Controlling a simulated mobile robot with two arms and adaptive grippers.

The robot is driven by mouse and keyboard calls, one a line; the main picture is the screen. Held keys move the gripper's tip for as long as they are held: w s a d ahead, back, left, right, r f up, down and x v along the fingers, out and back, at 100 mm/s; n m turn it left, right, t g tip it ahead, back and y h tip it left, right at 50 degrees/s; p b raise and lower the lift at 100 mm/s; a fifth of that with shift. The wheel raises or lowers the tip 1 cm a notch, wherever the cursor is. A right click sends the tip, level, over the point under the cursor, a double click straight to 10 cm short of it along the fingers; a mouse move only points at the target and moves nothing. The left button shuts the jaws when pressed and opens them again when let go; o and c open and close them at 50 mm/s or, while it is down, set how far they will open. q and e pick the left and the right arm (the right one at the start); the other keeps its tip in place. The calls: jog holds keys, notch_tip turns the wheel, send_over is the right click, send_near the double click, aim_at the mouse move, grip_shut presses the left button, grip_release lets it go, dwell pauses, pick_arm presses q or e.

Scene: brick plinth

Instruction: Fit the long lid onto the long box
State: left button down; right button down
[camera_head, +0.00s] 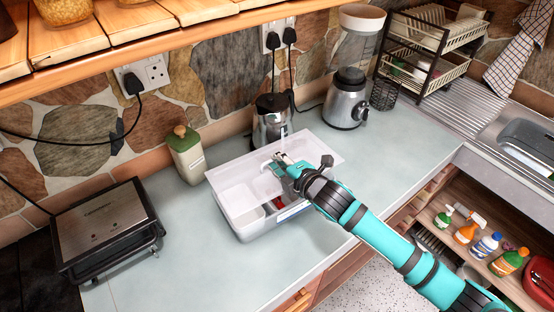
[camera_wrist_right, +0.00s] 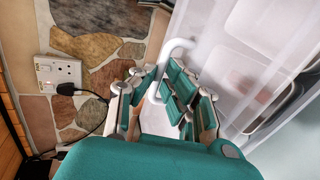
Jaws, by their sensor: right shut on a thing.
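The long box (camera_head: 257,229) is a pale translucent container on the counter, with items inside, one of them red. The long lid (camera_head: 322,153) is a clear whitish sheet over the box; in the wrist view it is a see-through panel (camera_wrist_right: 240,40) at the right. My right gripper (camera_head: 278,163) is over the lid, shut on its white curved handle (camera_wrist_right: 178,44), which passes between the fingers in the wrist view (camera_wrist_right: 165,88). I cannot tell whether the lid's rim touches the box all round. My left gripper is not in view.
A metal jug (camera_head: 270,125) is close behind the box, and a blender (camera_head: 346,98) farther right. Counter (camera_head: 400,140) is clear to the right. A wooden shelf (camera_head: 140,30) overhangs the back left.

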notch_tip(320, 180, down, 7)
jog(key=b, duration=0.5)
jog(key=shift+r+b, duration=0.2)
jog(key=shift+b, duration=0.2)
dwell(0.4)
jog(key=c, duration=1.3)
grip_release()
jog(key=shift+c, duration=0.2)
jog(key=shift+s, duration=0.1)
jog(key=v, duration=1.2)
